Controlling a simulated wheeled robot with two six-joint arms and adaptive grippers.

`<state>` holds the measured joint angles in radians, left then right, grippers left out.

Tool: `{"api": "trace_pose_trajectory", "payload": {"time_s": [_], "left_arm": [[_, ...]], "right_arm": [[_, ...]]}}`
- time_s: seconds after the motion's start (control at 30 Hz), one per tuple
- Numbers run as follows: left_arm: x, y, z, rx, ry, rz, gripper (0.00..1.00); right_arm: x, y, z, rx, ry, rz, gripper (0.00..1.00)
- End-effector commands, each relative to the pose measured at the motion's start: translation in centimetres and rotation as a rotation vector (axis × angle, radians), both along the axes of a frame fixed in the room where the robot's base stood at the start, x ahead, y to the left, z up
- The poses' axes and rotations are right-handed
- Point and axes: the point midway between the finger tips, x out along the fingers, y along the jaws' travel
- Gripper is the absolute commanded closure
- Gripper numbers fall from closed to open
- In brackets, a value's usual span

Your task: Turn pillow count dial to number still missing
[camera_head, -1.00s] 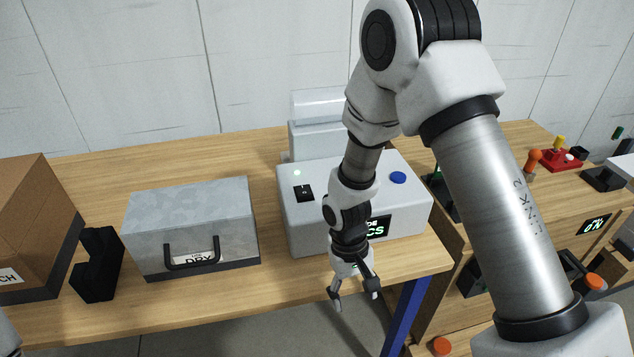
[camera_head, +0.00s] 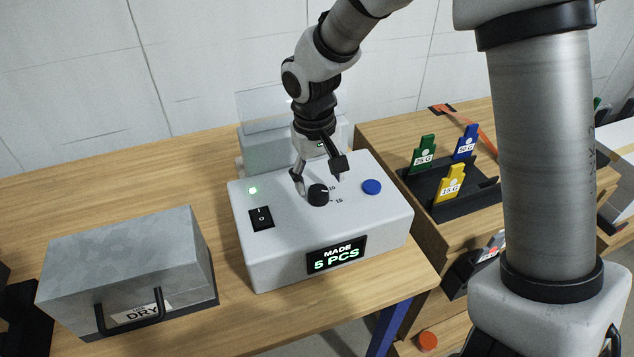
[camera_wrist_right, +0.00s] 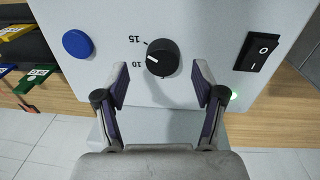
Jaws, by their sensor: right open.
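The white pillow machine (camera_head: 285,240) stands on the wooden table, and its front display (camera_head: 336,256) reads "MADE 5 PCS". The black count dial (camera_head: 319,195) is on its top face, with marks 10 and 15 visible beside it. In the right wrist view the dial (camera_wrist_right: 162,57) has a white pointer line that points to the side of the 10 mark. My right gripper (camera_head: 319,178) is open above the dial. Its fingers show in the right wrist view (camera_wrist_right: 160,90), apart, with the dial just beyond their tips, not gripped. My left gripper is not in view.
A black rocker switch (camera_head: 261,217), a lit green lamp (camera_head: 252,190) and a blue button (camera_head: 371,187) share the machine's top. A grey box labelled DRY (camera_head: 130,265) stands left. A black tray (camera_head: 455,195) with coloured tags is at right.

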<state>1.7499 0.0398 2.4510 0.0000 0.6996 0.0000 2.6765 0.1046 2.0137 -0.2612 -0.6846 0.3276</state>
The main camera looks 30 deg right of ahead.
Motion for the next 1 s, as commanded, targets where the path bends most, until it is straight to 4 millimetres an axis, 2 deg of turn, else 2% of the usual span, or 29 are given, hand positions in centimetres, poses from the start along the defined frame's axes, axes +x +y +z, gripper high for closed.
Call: {"api": "trace_pose_trajectory", "payload": {"time_s": [0.03,0.17,0.43,0.47,0.6,0.63,1.0], "left_arm": [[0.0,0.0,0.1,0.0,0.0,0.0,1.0],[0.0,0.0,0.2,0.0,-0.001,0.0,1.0],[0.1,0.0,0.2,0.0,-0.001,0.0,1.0],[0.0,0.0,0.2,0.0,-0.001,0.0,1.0],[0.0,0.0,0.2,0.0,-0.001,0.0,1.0],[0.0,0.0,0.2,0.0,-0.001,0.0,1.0],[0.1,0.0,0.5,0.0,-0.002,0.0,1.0]], "right_arm": [[-0.1,0.0,-1.0,0.001,0.005,0.001,0.31],[-0.1,-0.2,-2.7,0.0,0.002,0.0,0.31],[0.0,-0.2,-3.1,0.0,-0.001,0.001,0.31],[0.0,-0.2,-3.1,0.0,-0.001,0.001,0.38],[0.0,-0.2,-3.1,0.0,0.0,0.001,0.88],[0.0,-0.2,-3.1,0.0,0.0,0.001,0.91],[0.0,-0.2,-3.1,0.001,0.0,0.027,0.92]]}}
